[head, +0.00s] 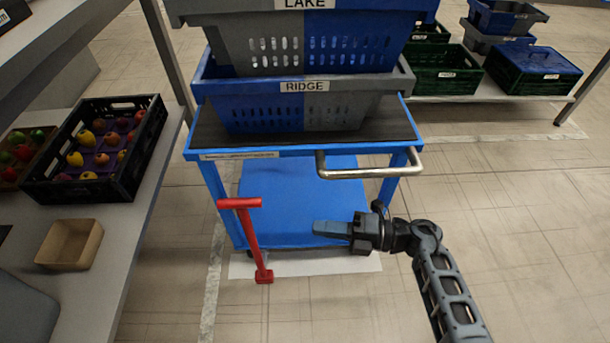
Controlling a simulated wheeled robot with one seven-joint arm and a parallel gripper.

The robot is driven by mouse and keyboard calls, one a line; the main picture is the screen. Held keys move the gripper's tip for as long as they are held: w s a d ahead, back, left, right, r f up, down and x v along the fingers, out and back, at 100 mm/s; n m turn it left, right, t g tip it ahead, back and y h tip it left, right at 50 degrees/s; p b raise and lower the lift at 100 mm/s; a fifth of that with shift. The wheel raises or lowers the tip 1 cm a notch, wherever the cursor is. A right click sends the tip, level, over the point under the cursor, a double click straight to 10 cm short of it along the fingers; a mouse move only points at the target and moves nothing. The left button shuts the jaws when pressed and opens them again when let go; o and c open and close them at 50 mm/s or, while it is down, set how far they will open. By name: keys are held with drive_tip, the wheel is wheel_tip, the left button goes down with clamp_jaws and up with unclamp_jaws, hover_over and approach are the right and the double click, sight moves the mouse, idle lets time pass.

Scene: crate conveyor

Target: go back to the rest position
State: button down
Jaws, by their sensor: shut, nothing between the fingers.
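My gripper (333,229) is shut and empty. It points left, in front of the lower blue shelf of a blue cart (220,200), below the cart's metal handle (368,172). My arm comes in from the lower right. Two blue-and-grey crates are stacked on the cart's dark top. The lower one is the RIDGE crate (240,117) and the upper one is the LAKE crate (225,45).
A red T-handled post (252,240) stands left of my gripper. At the left, a grey table (130,225) holds a black fruit crate (45,192) and a cardboard box (70,245). Green and blue crates (535,72) are at the back right. The right floor is clear.

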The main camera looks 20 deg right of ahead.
drive_tip(key=s+a+r+m+t+h, duration=0.1)
drive_tip(key=s+r+m+t+h, duration=0.1)
drive_tip(key=s+r+m+t, duration=0.25)
drive_tip(key=s+a+r+m+t+h, duration=0.2)
drive_tip(key=s+m+t, duration=0.2)
drive_tip(key=s+m, duration=0.3)
drive_tip(key=s+d+r+m+g+h, duration=0.1)
drive_tip(key=s+d+r+m+h, duration=0.3)
drive_tip(key=s+r+m+h, duration=0.45)
drive_tip(key=s+d+r+m+g+h, duration=0.25)
drive_tip(key=s+r+m, duration=0.25)
drive_tip(key=s+m, duration=0.65)
wheel_tip(320, 180, up, 20)
drive_tip(key=s+n+t+p, duration=0.1)
drive_tip(key=p, duration=1.9)
drive_tip(key=shift+s+d+r, duration=0.2)
drive_tip(key=shift+d, duration=0.15)
